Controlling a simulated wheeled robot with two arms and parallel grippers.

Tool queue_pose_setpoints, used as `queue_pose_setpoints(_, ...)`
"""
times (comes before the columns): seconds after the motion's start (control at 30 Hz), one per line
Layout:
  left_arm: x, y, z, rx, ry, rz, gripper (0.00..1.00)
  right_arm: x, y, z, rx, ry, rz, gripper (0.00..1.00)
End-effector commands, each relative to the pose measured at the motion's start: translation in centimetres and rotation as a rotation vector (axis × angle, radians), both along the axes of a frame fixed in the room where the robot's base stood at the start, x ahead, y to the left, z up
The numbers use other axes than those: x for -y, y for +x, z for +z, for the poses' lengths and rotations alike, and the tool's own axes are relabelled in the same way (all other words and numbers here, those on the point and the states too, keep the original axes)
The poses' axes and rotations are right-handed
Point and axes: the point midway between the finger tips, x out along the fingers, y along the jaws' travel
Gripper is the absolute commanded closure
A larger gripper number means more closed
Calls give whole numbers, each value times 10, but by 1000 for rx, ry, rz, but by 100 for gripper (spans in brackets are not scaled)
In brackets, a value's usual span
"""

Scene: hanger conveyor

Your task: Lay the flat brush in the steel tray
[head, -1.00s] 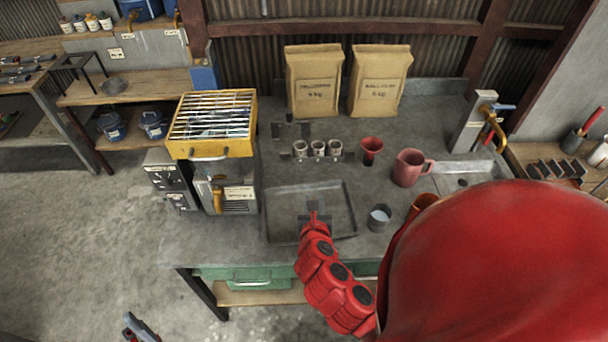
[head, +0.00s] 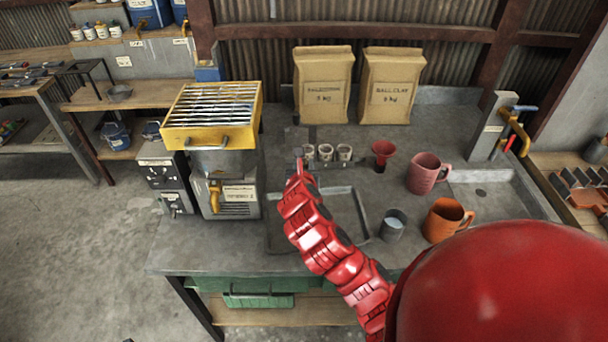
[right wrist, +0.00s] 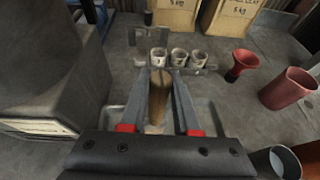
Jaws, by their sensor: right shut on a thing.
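My right gripper (head: 300,168) is over the back left part of the steel tray (head: 343,208), near the row of small cups. In the right wrist view its two fingers (right wrist: 160,78) are shut on a brown wooden handle, which looks like the flat brush (right wrist: 157,100). The bristle end is not clearly seen. The tray is shallow and grey, lies flat on the bench, and is partly hidden by my right arm. The part of it that shows looks empty. My left gripper is not in view.
Three small cups (head: 326,153) stand behind the tray. A red funnel (head: 382,149), a pink mug (head: 424,178), an orange mug (head: 446,218) and a grey cup (head: 393,226) stand to the right. A machine with a yellow grated top (head: 211,117) stands left.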

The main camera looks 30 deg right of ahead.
Motion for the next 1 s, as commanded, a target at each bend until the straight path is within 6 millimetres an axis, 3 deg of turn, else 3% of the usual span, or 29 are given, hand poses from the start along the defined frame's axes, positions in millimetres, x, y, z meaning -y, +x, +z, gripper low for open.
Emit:
queue_pose_setpoints(0.2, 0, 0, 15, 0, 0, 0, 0, -1, -1, -33, -6, 4, 0, 100)
queue_pose_setpoints(0.6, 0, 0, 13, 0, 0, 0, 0, -1, -1, -38, 0, 0, 1, 100)
queue_pose_setpoints(0.63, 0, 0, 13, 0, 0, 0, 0, -1, -1, -38, 1, 1, 1, 65)
queue_pose_setpoints(0.77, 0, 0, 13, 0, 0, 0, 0, -1, -1, -37, 1, 1, 1, 42)
queue_pose_setpoints(1.0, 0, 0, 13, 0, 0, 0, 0, -1, -1, -37, 0, 2, 1, 41)
